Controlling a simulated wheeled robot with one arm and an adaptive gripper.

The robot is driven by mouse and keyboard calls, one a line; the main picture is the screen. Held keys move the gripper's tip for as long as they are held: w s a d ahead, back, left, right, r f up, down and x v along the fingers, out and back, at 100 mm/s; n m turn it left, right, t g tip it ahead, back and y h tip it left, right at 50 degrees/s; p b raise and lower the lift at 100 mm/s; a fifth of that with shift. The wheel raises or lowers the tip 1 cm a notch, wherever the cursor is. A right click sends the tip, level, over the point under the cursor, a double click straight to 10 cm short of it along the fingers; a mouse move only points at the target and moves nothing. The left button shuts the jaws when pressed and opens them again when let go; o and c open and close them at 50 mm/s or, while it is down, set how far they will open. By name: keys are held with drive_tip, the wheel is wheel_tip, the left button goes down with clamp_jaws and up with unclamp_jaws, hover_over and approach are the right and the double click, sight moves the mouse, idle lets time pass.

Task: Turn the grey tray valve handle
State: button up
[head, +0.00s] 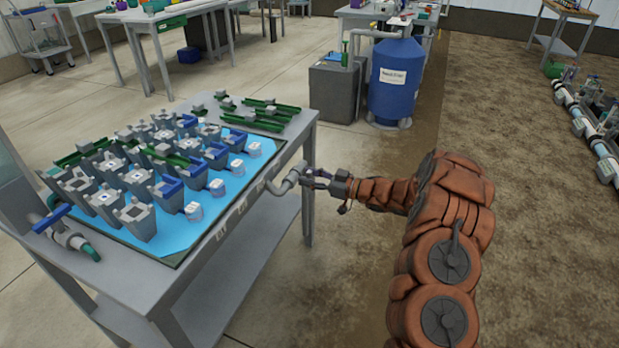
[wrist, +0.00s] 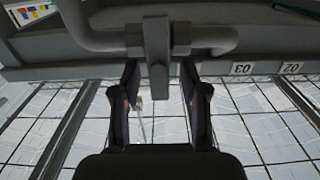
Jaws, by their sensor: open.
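The grey tray valve sits in a grey pipe on the table's right side, beside my gripper in the head view. In the wrist view its grey handle (wrist: 157,55) is a flat bar running down the picture from the pipe fitting, at top centre. My gripper (head: 311,176) reaches it from the right and is open. In the wrist view the fingers of my gripper (wrist: 159,76) stand on either side of the handle's lower end, with visible gaps. How deep the handle sits between them is hard to tell. The handle is too small to make out in the head view.
The grey table (head: 238,205) holds a blue tray (head: 185,232) of several grey pots and cups. A blue-handled valve (head: 52,217) is at its left corner. Number tags (wrist: 241,69) line the table edge. A blue barrel (head: 395,90) stands behind. Floor right of the table is open.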

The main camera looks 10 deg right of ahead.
drive_tip(key=shift+w+a, duration=0.1)
clamp_jaws()
idle(0.4)
